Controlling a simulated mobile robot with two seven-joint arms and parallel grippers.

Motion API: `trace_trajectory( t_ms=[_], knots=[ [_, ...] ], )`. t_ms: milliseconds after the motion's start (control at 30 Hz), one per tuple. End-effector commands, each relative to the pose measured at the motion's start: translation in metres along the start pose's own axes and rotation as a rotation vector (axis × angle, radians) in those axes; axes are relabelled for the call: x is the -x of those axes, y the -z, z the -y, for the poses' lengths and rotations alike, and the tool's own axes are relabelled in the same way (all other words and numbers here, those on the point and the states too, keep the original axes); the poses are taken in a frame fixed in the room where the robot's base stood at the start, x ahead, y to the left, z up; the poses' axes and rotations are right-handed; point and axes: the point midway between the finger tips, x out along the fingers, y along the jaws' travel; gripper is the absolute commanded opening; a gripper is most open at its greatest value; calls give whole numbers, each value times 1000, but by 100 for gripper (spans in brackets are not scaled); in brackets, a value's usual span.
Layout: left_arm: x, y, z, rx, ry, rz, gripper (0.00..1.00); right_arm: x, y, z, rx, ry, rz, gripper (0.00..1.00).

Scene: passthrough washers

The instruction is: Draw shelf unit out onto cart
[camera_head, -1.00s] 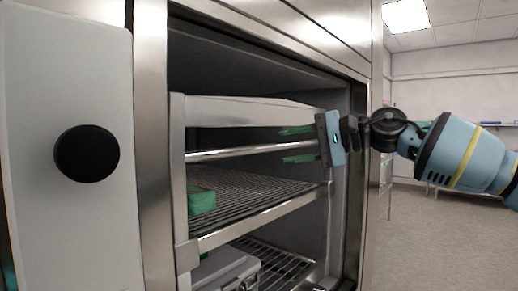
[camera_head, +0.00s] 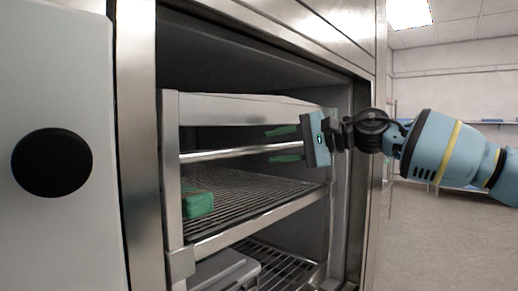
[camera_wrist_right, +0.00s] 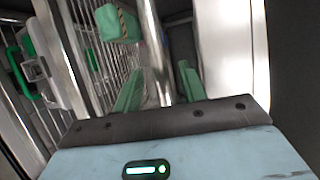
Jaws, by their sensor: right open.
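The shelf unit (camera_head: 245,107) is a steel frame with wire shelves inside the open cabinet. My right gripper (camera_head: 283,144) is open at its front, near the right post. Its green fingers lie above and below the middle rail (camera_head: 225,153) in the head view. In the right wrist view a metal bar (camera_wrist_right: 155,45) shows between the fingers (camera_wrist_right: 160,88); I cannot tell whether they touch it. A green item (camera_head: 197,203) sits on the upper shelf and a grey case (camera_head: 222,271) on the lower one. My left gripper and the cart are not in view.
The steel cabinet frame (camera_head: 138,150) surrounds the opening. A pale panel with a black round knob (camera_head: 51,163) stands at the left. Open floor (camera_head: 440,235) lies at the right, with a wall shelf behind it.

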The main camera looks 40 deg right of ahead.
Motion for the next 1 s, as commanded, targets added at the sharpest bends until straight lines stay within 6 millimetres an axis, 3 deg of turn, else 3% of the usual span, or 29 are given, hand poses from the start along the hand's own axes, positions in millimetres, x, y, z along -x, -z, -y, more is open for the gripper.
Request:
trace_trajectory(
  t_ms=[500,933,1000],
  knots=[
    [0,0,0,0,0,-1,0,-43,0,0,0,-2,-1,41],
    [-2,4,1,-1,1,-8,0,-48,0,0,2,1,0,41],
    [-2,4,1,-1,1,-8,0,-48,0,0,2,0,0,35]
  ],
)
